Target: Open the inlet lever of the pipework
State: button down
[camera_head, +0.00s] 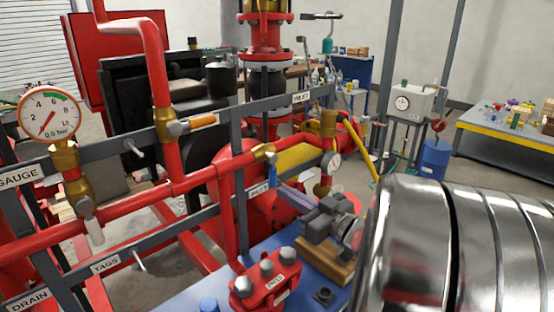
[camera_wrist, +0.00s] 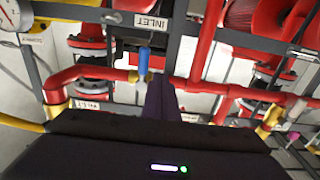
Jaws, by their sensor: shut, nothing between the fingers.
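The inlet lever (camera_head: 272,174) is a blue handle hanging from a small brass valve (camera_head: 265,152) on the red pipe. It lies crosswise to the pipe, beside a white label. In the wrist view the blue lever (camera_wrist: 143,62) points up in the picture from its brass valve. My gripper (camera_head: 284,190) is just right of the lever in the head view, with its dark purple fingers pointing towards it. In the wrist view my gripper (camera_wrist: 158,84) shows its fingers together and empty, right beside the lever. I cannot tell whether they touch it.
Grey rails with labels run near the pipe. A gauge (camera_head: 50,115) reads 0.0 bar. A valve with an orange handle (camera_head: 203,121) is to the left.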

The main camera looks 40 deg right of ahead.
aim_at(274, 180)
jog(key=shift+w+d+f, duration=0.2)
jog(key=shift+w+d, duration=0.1)
jog(key=shift+w, duration=1.2)
jog(key=shift+w+d+f, duration=0.15)
jog(key=shift+w+d, duration=0.15)
jog(key=shift+w, duration=1.2)
jog(key=shift+w+d+f, duration=0.2)
jog(key=shift+w+d, duration=0.1)
jog(key=shift+w, duration=1.2)
jog(key=d+r, duration=0.3)
jog(key=d, duration=0.3)
jog(key=shift+w+r, duration=0.35)
jog(key=shift+w, duration=0.05)
jog(key=shift+f, duration=0.6)
